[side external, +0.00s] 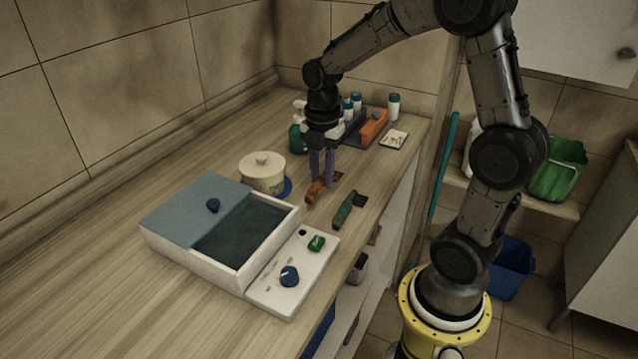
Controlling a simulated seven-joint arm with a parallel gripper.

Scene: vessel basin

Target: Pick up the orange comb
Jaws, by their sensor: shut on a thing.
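The orange comb (314,193) is on or just above the wooden counter, near its middle; I cannot tell whether it still touches the wood. It has an orange handle and a darker toothed end. My gripper (322,183) points straight down with its purple fingers shut on the comb. The fingers hide part of the comb. A green comb (345,212) of similar shape lies on the counter to the right, apart from my gripper.
A white basin (187,254) with a blue-grey cover stands at the front left, beside a white board (270,295) with small knobs. A lidded cream pot (262,172) stands left of my gripper. Behind are an orange block (374,125), white bottles (393,106) and a card (393,140).

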